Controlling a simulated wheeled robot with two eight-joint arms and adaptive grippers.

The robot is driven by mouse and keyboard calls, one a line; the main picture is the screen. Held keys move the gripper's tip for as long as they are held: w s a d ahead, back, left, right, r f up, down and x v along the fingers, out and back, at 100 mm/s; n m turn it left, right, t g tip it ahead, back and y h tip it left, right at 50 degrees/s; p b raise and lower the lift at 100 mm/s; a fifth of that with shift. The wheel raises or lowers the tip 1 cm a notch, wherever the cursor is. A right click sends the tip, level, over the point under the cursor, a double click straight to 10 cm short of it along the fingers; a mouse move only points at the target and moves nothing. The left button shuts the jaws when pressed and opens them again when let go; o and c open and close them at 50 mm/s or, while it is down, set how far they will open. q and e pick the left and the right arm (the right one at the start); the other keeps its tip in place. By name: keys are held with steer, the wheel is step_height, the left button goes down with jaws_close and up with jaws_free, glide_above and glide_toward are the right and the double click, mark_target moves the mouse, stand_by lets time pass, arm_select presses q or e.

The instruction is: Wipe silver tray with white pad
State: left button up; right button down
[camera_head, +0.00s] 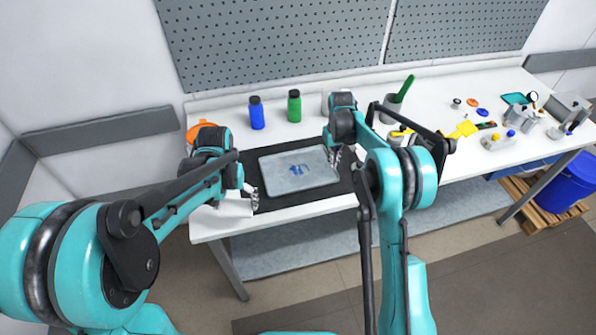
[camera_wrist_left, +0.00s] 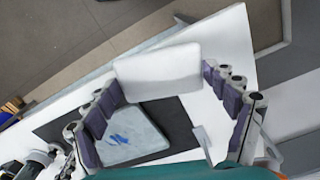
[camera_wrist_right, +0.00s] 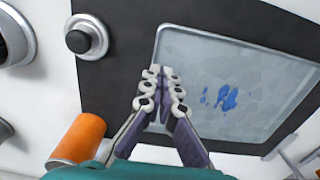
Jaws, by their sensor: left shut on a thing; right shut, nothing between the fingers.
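The silver tray (camera_head: 281,165) lies flat on a black mat (camera_head: 284,203) on the white table, with blue marks (camera_head: 298,169) near its middle. The tray (camera_wrist_left: 150,143) and blue marks (camera_wrist_left: 117,139) also show in the left wrist view. My left gripper (camera_head: 251,197) is at the tray's left, near the table's front edge. It is shut on the white pad (camera_wrist_left: 158,73), held between its spread fingers. My right gripper (camera_head: 333,158) is at the tray's right edge. In the right wrist view its fingertips (camera_wrist_right: 162,85) are together and empty, overlapping the tray's edge (camera_wrist_right: 158,45) in the picture.
A blue bottle (camera_head: 257,114) and a green bottle (camera_head: 294,106) stand behind the tray. A green-handled tool (camera_head: 405,88) stands further right. Several small items lie on the table's right part. A pegboard (camera_head: 270,40) is behind.

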arm_select(q)
steer(key=shift+f+b, duration=0.55)
arm_select(e)
steer(key=shift+f, duration=0.8)
arm_select(q)
steer(key=shift+r+p, duration=1.6)
arm_select(e)
step_height(320, 180, up, 6)
steer(key=shift+r, duration=0.15)
arm_select(q)
steer(key=shift+f, duration=0.1)
arm_select(e)
step_height(320, 180, up, 12)
